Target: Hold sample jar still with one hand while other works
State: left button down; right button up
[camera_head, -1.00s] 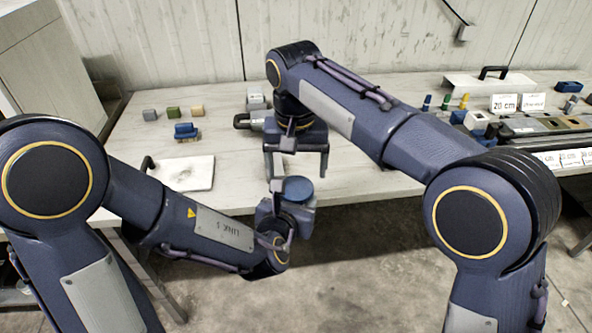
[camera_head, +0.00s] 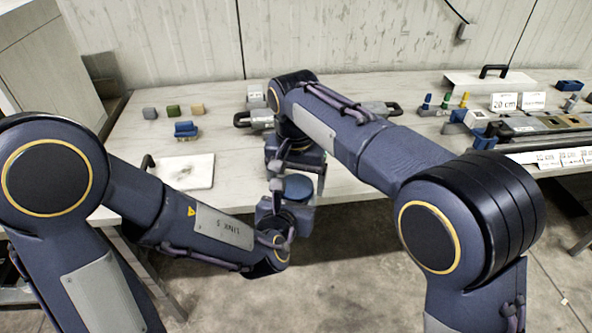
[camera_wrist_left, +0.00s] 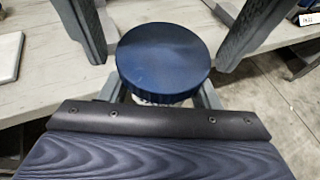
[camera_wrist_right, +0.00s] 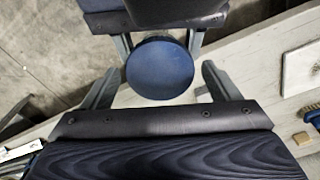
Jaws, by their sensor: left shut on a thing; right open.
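The sample jar has a round blue lid (camera_head: 298,186), and its body is mostly hidden. My left gripper (camera_head: 286,207) is shut on the jar, holding it upright near the table's front edge; the lid stands above its fingers in the left wrist view (camera_wrist_left: 163,60). My right gripper (camera_head: 296,180) is open, above and around the lid, one finger on each side. In the right wrist view the lid (camera_wrist_right: 160,68) sits between and beyond the open fingers (camera_wrist_right: 158,85), with a gap on both sides.
A white board (camera_head: 186,171) lies left on the table (camera_head: 150,115). Small coloured blocks (camera_head: 173,110) and a blue brush-like item (camera_head: 186,129) lie behind it. A grey handled tool (camera_head: 262,119) lies behind my right arm. Trays and signs (camera_head: 504,101) fill the right. Open floor lies in front.

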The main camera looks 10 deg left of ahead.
jog(key=c, duration=1)
jog(key=n, duration=0.3)
jog(key=o, duration=1.1)
